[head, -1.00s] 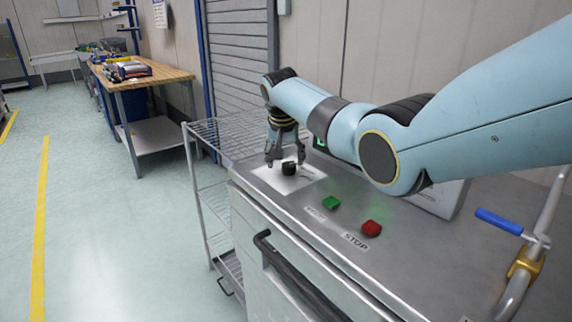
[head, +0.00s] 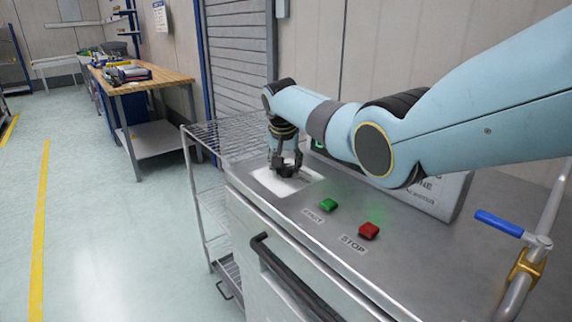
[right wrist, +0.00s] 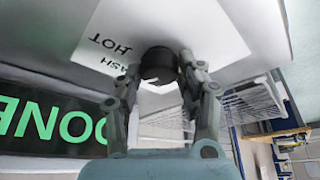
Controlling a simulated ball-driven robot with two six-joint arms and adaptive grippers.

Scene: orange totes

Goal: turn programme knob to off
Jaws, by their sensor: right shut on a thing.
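The programme knob (right wrist: 158,65) is a short black cylinder on a white label plate (right wrist: 232,30) in the right wrist view. The words "WASH" and "HOT" show upside down beside it. In the head view the white plate (head: 268,183) lies on the far left end of the steel machine top, and the knob is mostly hidden by my fingers. My right gripper (head: 286,168) reaches down over it, and its two fingers (right wrist: 160,80) are shut on the knob from both sides. Which way the knob points cannot be told. My left gripper is not in view.
A green START button (head: 328,204) and a red STOP button (head: 369,230) stand on the machine top (head: 420,260). A display reading "DONE" (right wrist: 45,120) is beside the gripper. A blue-handled valve (head: 500,222) is at the right, a wire rack (head: 215,140) at the left.

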